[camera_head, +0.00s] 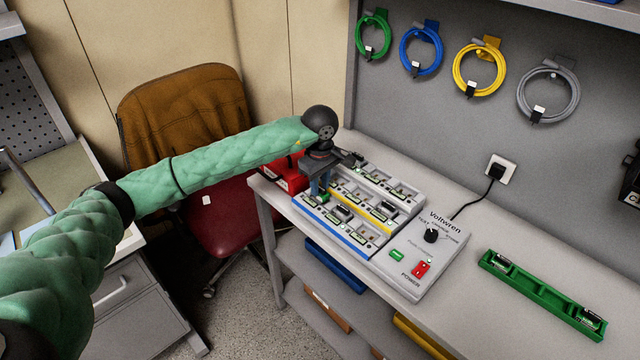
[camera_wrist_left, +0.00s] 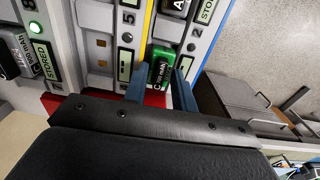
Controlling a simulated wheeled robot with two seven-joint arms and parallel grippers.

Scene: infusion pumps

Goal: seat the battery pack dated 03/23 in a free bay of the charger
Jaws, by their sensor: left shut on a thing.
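My left gripper (camera_head: 320,188) is over the far left end of the grey charger (camera_head: 412,270). In the left wrist view its two blue fingers (camera_wrist_left: 161,90) are closed on a green and black battery pack (camera_wrist_left: 160,66). The pack is at the row of bays beside the yellow stripe; whether it rests fully in a bay I cannot tell. No date on it is readable. A bay marked 5 (camera_wrist_left: 101,42) beside it shows bare contacts and looks empty. Other packs sit in the charger, one by a STORED label (camera_wrist_left: 42,58). My right gripper is not in view.
A red bin (camera_head: 287,177) stands by the charger's left end. Coiled cables hang on the back wall. The bench between charger and tray is clear.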

